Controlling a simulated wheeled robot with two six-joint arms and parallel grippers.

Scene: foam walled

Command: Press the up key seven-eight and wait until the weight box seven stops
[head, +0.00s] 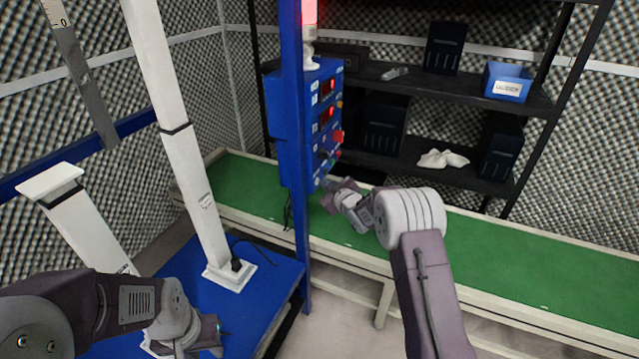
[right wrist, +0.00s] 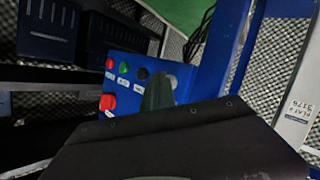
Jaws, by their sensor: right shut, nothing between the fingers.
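A blue control box (head: 300,115) hangs on a blue post, its face turned right with red displays, a red mushroom button (head: 338,137) and small keys. In the right wrist view its lower face (right wrist: 128,88) shows a red, a green and a dark key in a row, with the mushroom button (right wrist: 107,102). My right gripper (head: 332,190) is shut and empty near the lower end of the box. Its fingertips (right wrist: 158,92) cover part of the key row; contact is unclear. The labels are too small to read. No box marked seven is identifiable. My left gripper (head: 208,338) hangs at the lower left.
A green conveyor belt (head: 480,250) runs behind the post. A black shelf (head: 400,80) with dark boxes, a blue bin (head: 507,84) and a white cloth (head: 442,159) stands behind. A white column (head: 190,160) rises from a blue platform (head: 265,275). A red lamp (head: 309,14) tops the box.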

